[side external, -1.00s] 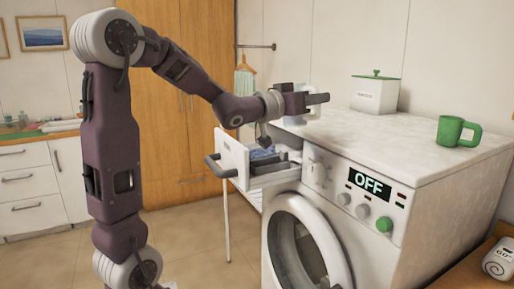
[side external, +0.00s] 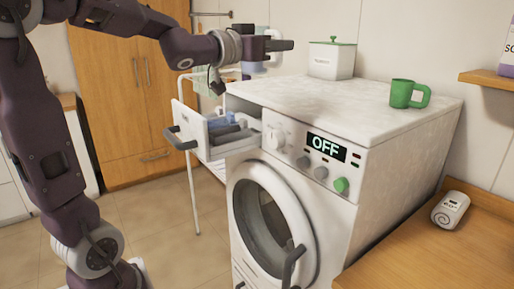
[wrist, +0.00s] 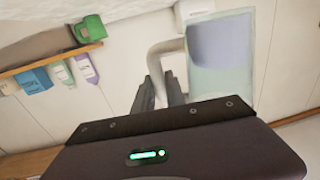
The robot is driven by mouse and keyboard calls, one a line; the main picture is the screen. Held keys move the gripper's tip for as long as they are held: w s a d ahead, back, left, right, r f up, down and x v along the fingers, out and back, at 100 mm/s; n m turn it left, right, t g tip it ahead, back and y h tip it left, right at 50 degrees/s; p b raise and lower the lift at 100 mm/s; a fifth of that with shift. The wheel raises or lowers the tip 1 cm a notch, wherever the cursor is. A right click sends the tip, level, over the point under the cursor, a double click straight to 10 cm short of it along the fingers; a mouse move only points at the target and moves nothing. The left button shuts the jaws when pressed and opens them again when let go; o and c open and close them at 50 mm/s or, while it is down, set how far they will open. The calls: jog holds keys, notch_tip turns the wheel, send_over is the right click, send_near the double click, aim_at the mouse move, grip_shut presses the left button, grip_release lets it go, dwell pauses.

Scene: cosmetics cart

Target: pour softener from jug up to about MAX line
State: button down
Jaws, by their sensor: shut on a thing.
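My gripper (side external: 272,46) is shut on the handle (wrist: 158,72) of a translucent jug (wrist: 222,62), which holds pale bluish-lavender liquid. In the side view the jug (side external: 262,66) is partly hidden behind my gripper, above the back left of the washing machine top. The detergent drawer (side external: 188,124) is pulled out at the machine's upper left. It has a blue compartment (side external: 219,122) and a darker grey part. The jug is above and behind the drawer, apart from it. No MAX line can be made out, and the level in the compartment is not visible.
A green mug (side external: 406,94) and a white lidded box (side external: 332,60) stand on the washing machine top (side external: 330,98). The machine's display reads OFF. Bottles stand on a wall shelf (wrist: 45,60).

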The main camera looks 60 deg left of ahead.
jog(key=s+d+f+m+h, duration=0.1)
jog(key=s+d+f+h, duration=0.15)
jog(key=s+d, duration=0.5)
jog(key=w+a+f+n+y, duration=0.1)
jog(key=w+a, duration=0.2)
jog(key=w+a+f+n+y, duration=0.1)
jog(key=w+a+y, duration=0.1)
jog(key=w+a, duration=0.2)
jog(key=w+a+f+y, duration=0.2)
jog(key=w+a, duration=0.2)
jog(key=shift+w+n+g, duration=0.2)
jog(key=shift+n+g, duration=0.1)
jog(key=shift+n, duration=0.1)
jog(key=shift+r, duration=0.1)
jog(key=s+a+r+n+t+y, duration=0.1)
jog(key=s+a+r+n, duration=0.3)
jog(key=a+n, duration=0.4)
jog(key=n+y, duration=0.1)
jog(key=n, duration=0.3)
jog(key=shift+r+n, duration=0.25)
jog(key=shift+n, duration=0.05)
jog(key=shift+s+a+f+n+y, duration=0.1)
jog(key=shift+s+a+n+y, duration=0.15)
jog(key=shift+n, duration=0.2)
jog(key=shift+a+n+y, duration=0.15)
jog(key=shift+n+y, duration=0.15)
jog(key=shift+n, duration=0.15)
